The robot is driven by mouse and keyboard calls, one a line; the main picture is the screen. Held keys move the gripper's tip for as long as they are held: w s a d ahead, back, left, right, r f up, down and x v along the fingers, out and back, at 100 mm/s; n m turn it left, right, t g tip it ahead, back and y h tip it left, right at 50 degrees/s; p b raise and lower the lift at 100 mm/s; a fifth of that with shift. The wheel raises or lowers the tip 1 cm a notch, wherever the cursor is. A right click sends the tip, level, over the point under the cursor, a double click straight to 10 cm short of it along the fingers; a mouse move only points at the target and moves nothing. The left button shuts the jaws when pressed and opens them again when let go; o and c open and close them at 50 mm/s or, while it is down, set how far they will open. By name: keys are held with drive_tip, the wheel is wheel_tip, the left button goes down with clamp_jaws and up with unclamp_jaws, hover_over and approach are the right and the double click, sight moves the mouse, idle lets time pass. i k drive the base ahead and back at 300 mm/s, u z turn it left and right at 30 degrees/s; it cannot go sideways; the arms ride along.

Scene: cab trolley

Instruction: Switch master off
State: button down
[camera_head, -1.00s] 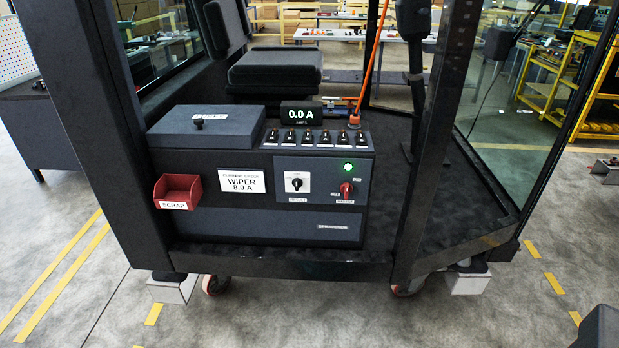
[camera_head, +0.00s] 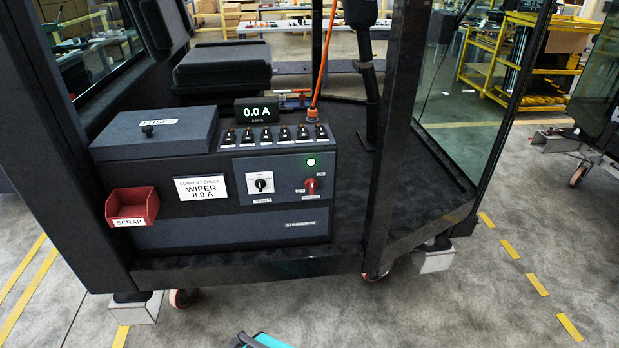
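The red rotary switch (camera_head: 311,185) is on the right of the grey switch panel (camera_head: 284,179) on the cab's console front. A small label lies under it and tiny position marks sit around it; the print is too small to read surely, and I cannot tell which mark the knob points to. A green lamp (camera_head: 311,162) above it is lit. A black knob on a white plate (camera_head: 260,182) is to its left. The display (camera_head: 257,111) on top reads 0.0 A. My gripper's fingers are not in view, and nothing touches the switch.
A row of small switches (camera_head: 267,135) runs above the panel. A lidded FUSES box (camera_head: 155,132), a red SCRAP bin (camera_head: 132,206) and a WIPER 8.0 A card (camera_head: 201,187) are to the left. A dark cab post (camera_head: 395,130) stands right of the console. Floor in front is mostly clear.

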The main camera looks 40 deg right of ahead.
sight(311, 184)
drive_tip(key=z, duration=0.95)
drive_tip(key=k, duration=0.95)
drive_tip(key=i, duration=0.65)
